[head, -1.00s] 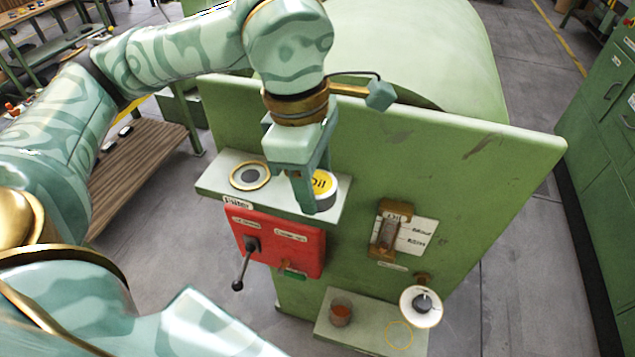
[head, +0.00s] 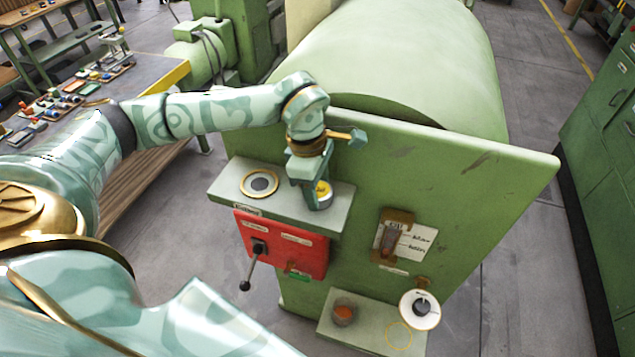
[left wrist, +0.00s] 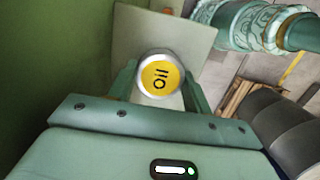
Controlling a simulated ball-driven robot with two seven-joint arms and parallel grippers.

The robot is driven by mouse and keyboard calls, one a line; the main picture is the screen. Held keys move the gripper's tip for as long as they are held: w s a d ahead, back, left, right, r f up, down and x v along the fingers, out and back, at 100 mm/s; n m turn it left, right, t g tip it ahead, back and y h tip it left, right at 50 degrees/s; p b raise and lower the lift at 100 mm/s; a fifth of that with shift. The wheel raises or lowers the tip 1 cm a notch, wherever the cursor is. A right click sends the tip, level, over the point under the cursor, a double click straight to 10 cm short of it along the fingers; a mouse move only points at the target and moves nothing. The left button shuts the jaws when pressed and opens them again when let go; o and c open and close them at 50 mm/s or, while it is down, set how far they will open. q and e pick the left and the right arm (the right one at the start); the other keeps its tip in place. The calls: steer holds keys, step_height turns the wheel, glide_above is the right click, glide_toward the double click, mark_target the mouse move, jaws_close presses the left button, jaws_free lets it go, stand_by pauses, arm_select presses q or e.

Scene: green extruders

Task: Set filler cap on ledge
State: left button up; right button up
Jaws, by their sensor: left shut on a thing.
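The filler cap (head: 323,191) is a short grey cylinder with a yellow "Oil" top, at the right end of the upper ledge (head: 225,190). In the left wrist view the yellow top (left wrist: 160,76) faces the camera, between the two fingers. My left gripper (head: 318,196) points down and is shut on the cap. The cap is low over the ledge surface; I cannot tell whether its base touches it. The fingers hide part of the cap. The ringed filler opening (head: 259,183) is on the same ledge, left of the cap. My right gripper is not in view.
A red panel (head: 280,243) with a black lever (head: 254,263) is below the ledge. A lower shelf (head: 370,340) holds a small cup (head: 344,313) and has a yellow ring mark. A white dial (head: 420,308) is beside it. The green machine wall (head: 460,190) rises behind.

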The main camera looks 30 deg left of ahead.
arm_select(q)
steer(key=shift+f, duration=0.2)
steer(key=o, duration=1)
steer(key=shift+o, duration=0.2)
steer(key=shift+r, duration=0.25)
step_height(320, 180, up, 12)
steer(key=a+b, duration=0.1)
steer(key=shift+s+a+b, duration=0.2)
steer(key=shift+a+b, duration=0.1)
steer(key=shift+f, duration=0.1)
